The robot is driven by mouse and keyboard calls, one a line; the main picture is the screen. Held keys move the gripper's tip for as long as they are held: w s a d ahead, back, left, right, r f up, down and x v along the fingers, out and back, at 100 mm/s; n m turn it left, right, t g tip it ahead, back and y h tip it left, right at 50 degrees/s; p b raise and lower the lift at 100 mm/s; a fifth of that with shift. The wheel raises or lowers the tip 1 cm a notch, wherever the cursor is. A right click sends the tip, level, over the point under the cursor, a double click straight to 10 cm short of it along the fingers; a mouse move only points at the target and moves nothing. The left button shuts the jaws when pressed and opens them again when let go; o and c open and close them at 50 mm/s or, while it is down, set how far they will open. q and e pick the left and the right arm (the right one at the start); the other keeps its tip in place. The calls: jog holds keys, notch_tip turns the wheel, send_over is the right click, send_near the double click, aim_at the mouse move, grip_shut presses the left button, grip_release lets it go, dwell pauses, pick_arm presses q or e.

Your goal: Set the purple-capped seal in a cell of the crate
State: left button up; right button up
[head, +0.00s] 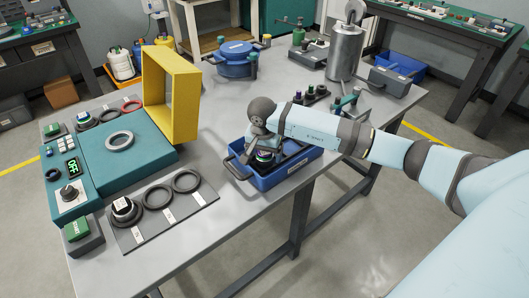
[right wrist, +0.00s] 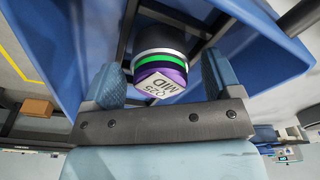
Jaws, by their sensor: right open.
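The purple-capped seal (head: 264,156) is a dark cylinder with a white and a green band and a label reading "Q25 MID" on its cap. It sits in the left part of the blue crate (head: 270,182), among dark dividers, and shows large in the right wrist view (right wrist: 162,62). My right gripper (right wrist: 167,80) is open, with one finger on each side of the seal; whether they touch it is unclear. In the head view my right wrist hides part of the crate. My left gripper is not in view.
A teal test unit (head: 125,150) with a raised yellow frame (head: 160,95) stands left of the crate. A grey board (head: 160,215) with black rings and another seal lies at the front. A metal cylinder (head: 345,52) stands behind. Bare table lies between board and crate.

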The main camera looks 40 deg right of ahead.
aim_at(263, 154)
notch_tip(263, 154, up, 12)
jog(key=a, duration=0.1)
jog(key=shift+s+p, duration=0.3)
jog(key=shift+s, duration=0.1)
dwell(0.4)
